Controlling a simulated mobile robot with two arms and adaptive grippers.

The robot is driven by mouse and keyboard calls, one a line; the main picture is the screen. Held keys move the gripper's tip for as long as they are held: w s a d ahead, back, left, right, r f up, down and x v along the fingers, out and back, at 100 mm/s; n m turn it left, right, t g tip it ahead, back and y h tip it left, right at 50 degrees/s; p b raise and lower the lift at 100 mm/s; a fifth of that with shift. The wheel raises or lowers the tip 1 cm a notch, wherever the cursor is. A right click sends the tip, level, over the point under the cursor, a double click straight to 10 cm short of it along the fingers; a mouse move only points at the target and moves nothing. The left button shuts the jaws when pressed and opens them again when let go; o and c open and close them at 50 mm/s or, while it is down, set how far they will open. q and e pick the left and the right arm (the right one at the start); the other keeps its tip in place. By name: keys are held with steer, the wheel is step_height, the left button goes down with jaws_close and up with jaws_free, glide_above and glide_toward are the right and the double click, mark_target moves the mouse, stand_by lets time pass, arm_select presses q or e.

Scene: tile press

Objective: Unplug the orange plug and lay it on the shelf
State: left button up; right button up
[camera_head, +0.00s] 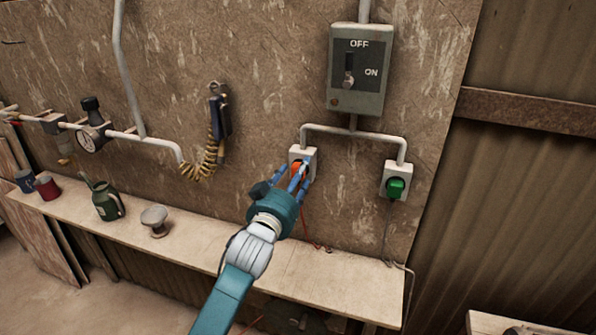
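The orange plug (297,167) sits at the left socket box (309,153) on the wall, partly hidden by my fingers. My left gripper (294,175) reaches up to it from below, with its blue fingers on either side of the plug. I cannot tell whether the fingers press on it or stand just apart. A thin red-orange cord (308,232) hangs below toward the shelf. The wooden shelf (335,269) runs along the wall below the sockets. My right gripper is not in view.
A green plug (396,187) sits in the right socket. A switch box (359,70) marked OFF and ON hangs above. A metal knob-shaped piece (154,219), a green jug (105,201) and mugs (47,187) stand on the shelf's left part. The shelf's right part is mostly clear.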

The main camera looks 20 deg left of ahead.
arm_select(q)
steer(key=shift+c, duration=0.5)
jaws_close()
steer(key=shift+o, duration=2)
jaws_free()
steer(key=s, duration=1.2)
steer(key=shift+a, duration=0.25)
